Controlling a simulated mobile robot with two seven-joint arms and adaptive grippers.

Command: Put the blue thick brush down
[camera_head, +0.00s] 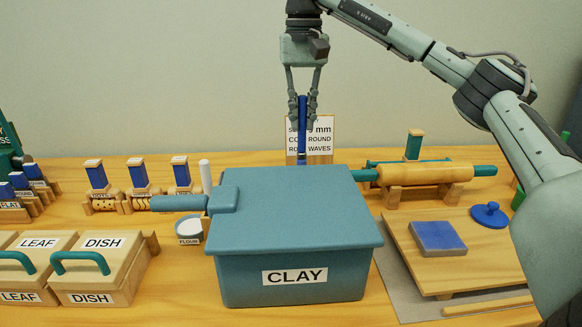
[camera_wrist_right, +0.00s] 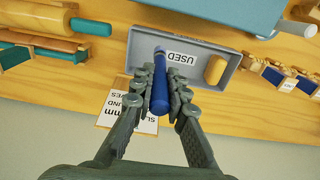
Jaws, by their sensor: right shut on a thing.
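My right gripper (camera_head: 302,121) is shut on the blue thick brush (camera_head: 302,104), which hangs upright behind the clay bin. The brush's lower end is hidden by the bin's lid. In the right wrist view, the gripper (camera_wrist_right: 163,92) grips the brush (camera_wrist_right: 158,101) between its two fingers. The brush's far end overlaps a grey tray labelled USED (camera_wrist_right: 224,58); I cannot tell if it touches the tray. The tray is hidden in the head view. My left gripper is not in view.
The large blue CLAY bin (camera_head: 290,245) stands in front. A yellowish block (camera_wrist_right: 215,69) lies in the USED tray. A sign (camera_head: 320,138) stands behind the brush. A rolling pin (camera_head: 425,174) rests on supports at right; several stamps stand at left.

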